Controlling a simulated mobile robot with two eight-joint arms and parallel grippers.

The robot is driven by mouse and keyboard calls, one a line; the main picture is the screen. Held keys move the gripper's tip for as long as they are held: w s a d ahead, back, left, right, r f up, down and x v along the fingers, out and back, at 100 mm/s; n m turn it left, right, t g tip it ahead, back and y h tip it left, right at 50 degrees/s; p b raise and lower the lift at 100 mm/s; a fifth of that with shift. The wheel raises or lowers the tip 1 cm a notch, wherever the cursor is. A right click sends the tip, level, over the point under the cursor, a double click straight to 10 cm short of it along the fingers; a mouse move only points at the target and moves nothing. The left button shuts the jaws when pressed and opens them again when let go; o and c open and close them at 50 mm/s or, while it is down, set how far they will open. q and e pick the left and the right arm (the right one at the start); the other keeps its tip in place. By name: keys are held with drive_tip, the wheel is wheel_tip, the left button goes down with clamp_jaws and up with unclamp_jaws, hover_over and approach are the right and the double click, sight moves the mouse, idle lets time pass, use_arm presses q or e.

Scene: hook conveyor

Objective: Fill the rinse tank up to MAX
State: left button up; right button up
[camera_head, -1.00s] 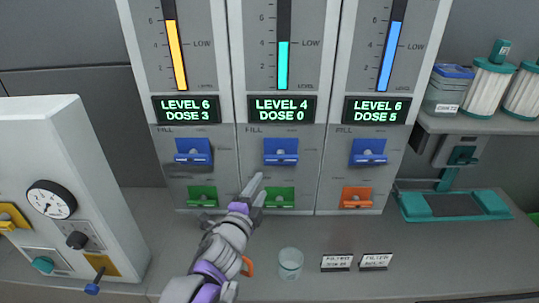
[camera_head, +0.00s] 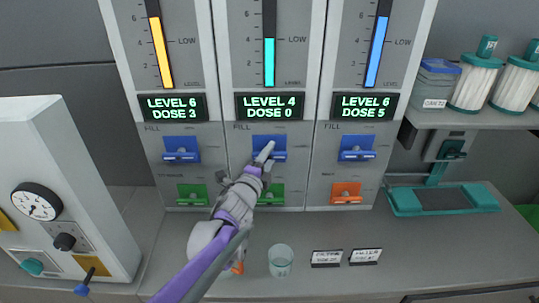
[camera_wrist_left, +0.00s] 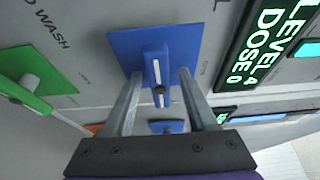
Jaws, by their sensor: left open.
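The middle tank panel (camera_head: 228,170) has a teal level bar (camera_head: 269,62) at about 4, at the LOW mark. Its display (camera_head: 269,106) reads LEVEL 4, DOSE 0. Its blue fill lever plate (camera_head: 262,141) sits above a green lever (camera_head: 272,193). My left gripper (camera_head: 267,150) is at the blue lever. In the left wrist view its open fingers (camera_wrist_left: 159,76) stand on either side of the blue lever handle (camera_wrist_left: 158,72), apart from it. The name of the tank is not readable. My right gripper is out of view.
Similar panels stand left, with a yellow bar (camera_head: 161,52), and right, with a blue bar (camera_head: 377,52). A gauge box (camera_head: 80,160) stands at the left. A clear cup (camera_head: 281,260) and two small labels stand on the counter. A teal tray device (camera_head: 405,201) is at the right.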

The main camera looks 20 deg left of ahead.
use_arm(q)
drive_tip(key=shift+w, duration=0.25)
clamp_jaws()
